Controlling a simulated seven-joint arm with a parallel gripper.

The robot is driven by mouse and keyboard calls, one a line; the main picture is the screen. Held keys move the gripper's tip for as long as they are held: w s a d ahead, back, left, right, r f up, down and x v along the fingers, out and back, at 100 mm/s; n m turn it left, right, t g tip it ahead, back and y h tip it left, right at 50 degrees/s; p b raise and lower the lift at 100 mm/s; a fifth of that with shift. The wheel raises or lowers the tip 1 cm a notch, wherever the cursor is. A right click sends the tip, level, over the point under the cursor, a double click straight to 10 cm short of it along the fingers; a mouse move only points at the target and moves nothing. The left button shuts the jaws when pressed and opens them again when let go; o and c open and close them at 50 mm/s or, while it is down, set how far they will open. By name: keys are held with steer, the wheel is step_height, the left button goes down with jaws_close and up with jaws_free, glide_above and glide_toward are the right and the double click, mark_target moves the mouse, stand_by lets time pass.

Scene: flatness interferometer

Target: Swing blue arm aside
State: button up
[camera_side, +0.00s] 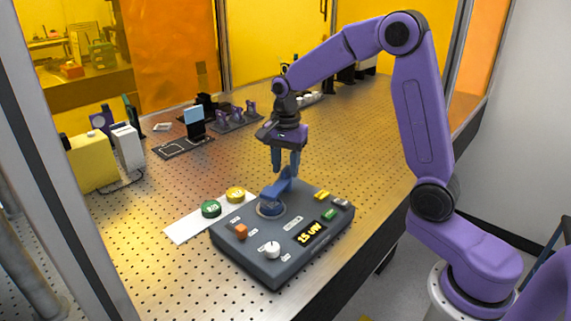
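The blue arm (277,188) rises at a slant from a round mount (270,208) on top of a dark grey control box (310,211). My gripper (286,170) points straight down over the box, with its two blue fingers visibly apart. The fingertips are at the upper end of the blue arm. The fingers and the arm are similar in colour and overlap here, so I cannot tell whether they touch.
The box carries an orange switch (241,231), a white knob (272,249) and a lit display reading 15 uW (312,233). Green (211,208) and yellow (235,194) discs lie on a white strip (190,229) beside it. Optical parts (236,118) stand farther back.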

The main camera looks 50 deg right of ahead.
jaws_close()
steer(key=m, duration=0.4)
steer(key=shift+m, duration=0.3)
steer(key=m, duration=0.4)
steer(key=shift+w+m, duration=0.1)
steer(key=shift+m, duration=0.2)
steer(key=m, duration=1.2)
steer(key=shift+w+m, duration=0.1)
steer(key=shift+m, duration=0.2)
steer(key=shift+d+r, duration=0.1)
